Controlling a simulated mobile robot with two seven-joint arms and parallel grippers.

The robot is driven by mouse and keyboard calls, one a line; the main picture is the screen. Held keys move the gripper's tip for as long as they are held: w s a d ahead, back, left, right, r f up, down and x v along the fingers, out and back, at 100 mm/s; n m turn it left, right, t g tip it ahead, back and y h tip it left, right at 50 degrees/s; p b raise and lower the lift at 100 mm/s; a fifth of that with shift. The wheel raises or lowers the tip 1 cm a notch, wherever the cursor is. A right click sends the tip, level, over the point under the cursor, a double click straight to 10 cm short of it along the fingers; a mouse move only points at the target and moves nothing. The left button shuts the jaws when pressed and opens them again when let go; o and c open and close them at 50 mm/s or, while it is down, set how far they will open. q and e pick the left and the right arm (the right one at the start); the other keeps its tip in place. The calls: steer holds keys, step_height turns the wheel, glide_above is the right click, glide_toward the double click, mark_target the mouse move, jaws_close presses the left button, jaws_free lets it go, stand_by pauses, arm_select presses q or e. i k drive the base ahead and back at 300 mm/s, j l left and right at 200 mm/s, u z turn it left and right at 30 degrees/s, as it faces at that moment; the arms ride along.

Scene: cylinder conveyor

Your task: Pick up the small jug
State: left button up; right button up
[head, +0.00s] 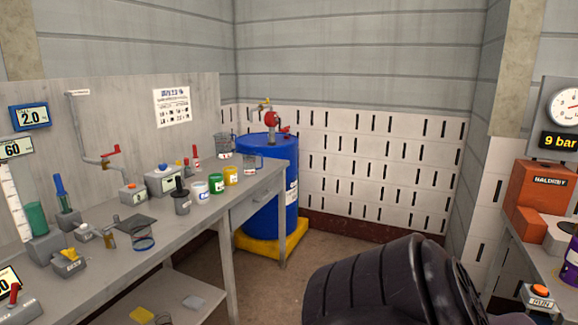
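Two clear jugs with dark markings stand at the far right end of the long grey bench. The rear one (223,146) looks taller. The front one (252,162) looks smaller, stands near the bench's end edge and seems to be the small jug. Both appear upright; their contents are too small to tell. A black ribbed part of my own arm fills the bottom right of the head view. Neither of my grippers shows, so no contact with a jug is visible.
White (200,190), green (216,183) and yellow (231,176) tubs stand left of the jugs on the bench (110,285). A blue drum (285,190) on a yellow base (262,249) stands behind the bench end. An orange machine (541,187) stands right. Floor between is clear.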

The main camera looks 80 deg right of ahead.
mark_target(249, 163)
steer(key=z, duration=2.25)
steer(key=u, duration=0.55)
steer(key=i+l+u, duration=0.55)
steer(key=l+u, duration=0.2)
steer(key=i+l+u, duration=0.1)
steer(key=i+l, duration=0.15)
steer(key=l, duration=0.3)
steer(key=i+l+u, duration=0.15)
steer(key=i+l, duration=0.1)
steer(key=l, duration=0.3)
steer(key=i+l, duration=0.15)
steer(key=l, duration=0.2)
steer(key=i+l, duration=0.1)
steer(key=l, duration=0.3)
steer(key=i+l+u, duration=0.1)
steer(key=l, duration=0.3)
steer(key=i+l, duration=0.15)
steer(key=l, duration=0.25)
steer(key=i+l, duration=0.1)
steer(key=l, duration=0.25)
